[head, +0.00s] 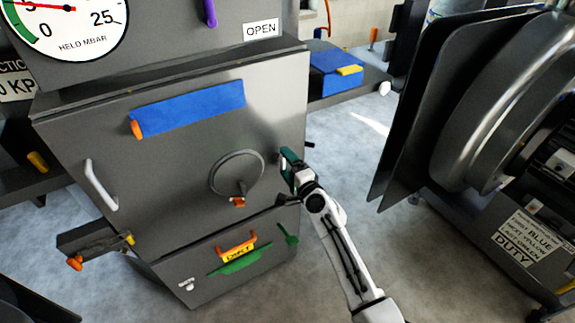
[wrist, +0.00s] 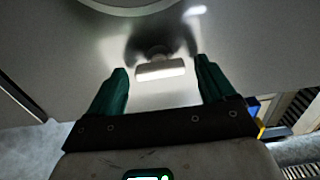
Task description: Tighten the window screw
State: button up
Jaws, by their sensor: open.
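A grey door panel (head: 150,160) carries a round window ring (head: 213,175). Its rim also shows at the top of the wrist view (wrist: 135,10). A small pale crossbar on a short stem, which looks like the window screw (wrist: 160,70), stands out from the panel just below that rim. My gripper (head: 287,160) is at the right edge of the panel in the head view. Its green fingers (wrist: 161,75) are open, one on each side of the crossbar, with gaps on both sides. In the head view my gripper mostly hides the screw.
A white handle (head: 100,184) and a blue bar (head: 190,108) are on the panel. An orange-tipped latch (head: 238,202) is at the ring's lower edge. A lower hatch (head: 225,270) has a yellow label. A large blower (head: 500,90) stands right, with clear floor between.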

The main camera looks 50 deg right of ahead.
jog(key=shift+s, duration=0.1)
jog(key=v, duration=1)
jog(key=shift+s, duration=0.35)
jog(key=shift+a, duration=0.1)
jog(key=s+a+f+n+g+y, duration=0.2)
jog(key=s+a+n+g+y, duration=0.15)
jog(key=a+n, duration=0.35)
jog(key=s+a+f+n+g+y, duration=0.2)
jog(key=a+f+n+g+y, duration=0.15)
jog(key=a+n, duration=0.3)
jog(key=s+a+n+g+h+p, duration=0.1)
jog(key=s+n+g, duration=0.6)
jog(key=s, duration=1.1)
jog(key=shift+s+a+r+g+h, duration=0.2)
jog(key=shift+s+r+g+h, duration=0.3)
jog(key=shift+g, duration=0.7)
jog(key=shift+w+f+n, duration=0.1)
jog(key=shift+w+n, duration=0.05)
jog(key=shift+n, duration=0.1)
